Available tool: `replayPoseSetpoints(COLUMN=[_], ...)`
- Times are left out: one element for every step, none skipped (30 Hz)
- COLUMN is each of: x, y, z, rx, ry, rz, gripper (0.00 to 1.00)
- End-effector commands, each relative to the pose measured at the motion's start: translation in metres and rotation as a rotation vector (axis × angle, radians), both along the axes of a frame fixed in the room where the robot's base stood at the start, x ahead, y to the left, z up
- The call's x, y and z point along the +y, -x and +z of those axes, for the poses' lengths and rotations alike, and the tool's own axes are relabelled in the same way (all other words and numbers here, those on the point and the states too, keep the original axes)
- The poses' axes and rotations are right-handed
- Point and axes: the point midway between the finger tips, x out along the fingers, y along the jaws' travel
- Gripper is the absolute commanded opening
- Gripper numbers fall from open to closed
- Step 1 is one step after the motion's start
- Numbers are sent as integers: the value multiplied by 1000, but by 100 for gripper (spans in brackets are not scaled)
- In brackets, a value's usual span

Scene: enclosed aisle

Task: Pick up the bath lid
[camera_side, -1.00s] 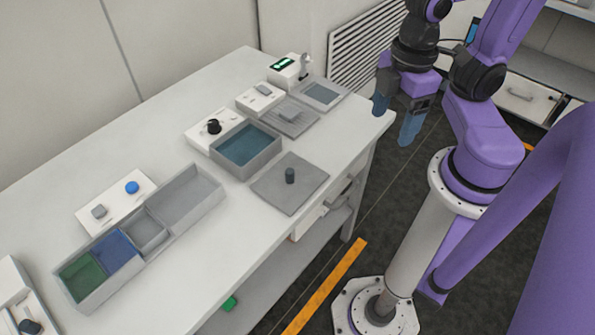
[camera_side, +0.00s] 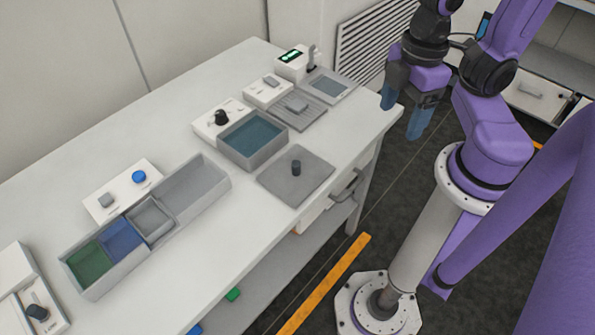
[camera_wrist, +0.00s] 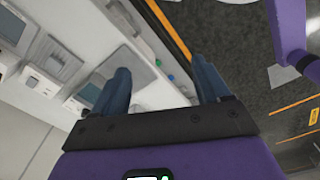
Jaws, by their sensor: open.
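The bath lid (camera_side: 283,186) is a flat grey square plate with a short dark knob standing at its middle. It lies flat on the white bench near the front edge. The bath (camera_side: 249,140), a grey open box with a dark blue inside, stands just behind it, uncovered. My gripper (camera_side: 400,118) is open and empty, its blue fingers pointing down, beyond the bench's right end and apart from the lid. In the wrist view the fingers (camera_wrist: 160,65) are spread wide; a grey plate that looks like the lid (camera_wrist: 140,80) is partly hidden by the left finger.
A knobbed white box (camera_side: 214,122), a ribbed grey tray (camera_side: 300,113) and a device with a green display (camera_side: 297,64) stand behind and right of the bath. A long divided tray (camera_side: 196,188) lies left. Drawer handles (camera_side: 350,186) stick out below the bench edge.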

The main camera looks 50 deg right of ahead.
Motion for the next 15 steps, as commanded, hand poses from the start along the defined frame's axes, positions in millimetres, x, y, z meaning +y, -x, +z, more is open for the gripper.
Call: replayPoseSetpoints(x=[0, 0, 0, 0, 0, 0, 0, 0, 0, 0, 0, 0, 0, 1, 3], y=[0, 0, 0, 0, 0, 0, 0, 0, 0, 0, 0, 0, -1, -2, -5], z=[0, 0, 0, 0, 0, 0, 0, 0, 0, 0, 0, 0, 0, 0, -1], rx=[0, 0, 0, 0, 0, 0, 0, 0, 0, 0, 0, 0, 0, 1, 1], ry=[0, 0, 0, 0, 0, 0, 0, 0, 0, 0, 0, 0, 0, 0, -2], rz=[0, 0, 0, 0, 0, 0, 0, 0, 0, 0, 0, 0, 0, 0, 0], gripper=[76, 76, 63, 54, 54, 54, 54, 54, 54, 54, 54, 54, 54, 54, 54])
